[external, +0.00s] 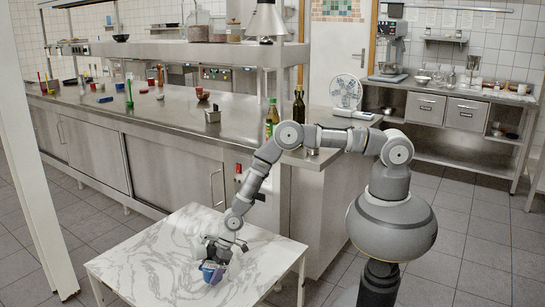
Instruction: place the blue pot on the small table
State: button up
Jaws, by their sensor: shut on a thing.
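The small table (150,262) has a white top with grey marbling and stands at the lower middle of the external view. The blue pot (212,272) is at the right part of this tabletop. My gripper (213,262) points down over the table and is shut on the blue pot. The fingers and wrist cover the pot's upper part. The pot looks at or very near the tabletop; I cannot tell whether it touches.
A long steel counter (170,120) runs behind the table, with a bottle (298,107), a white fan (346,92) and several small items on it. A white post (32,160) stands at left. The tabletop left of my gripper is clear.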

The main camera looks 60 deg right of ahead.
jog(key=shift+f+b, duration=0.75)
jog(key=shift+f, duration=0.9)
jog(key=shift+f, duration=0.15)
jog(key=o, duration=1.2)
jog(key=shift+c, duration=0.2)
jog(key=shift+r, duration=0.2)
jog(key=p+v, duration=0.4)
jog(key=v, duration=0.8)
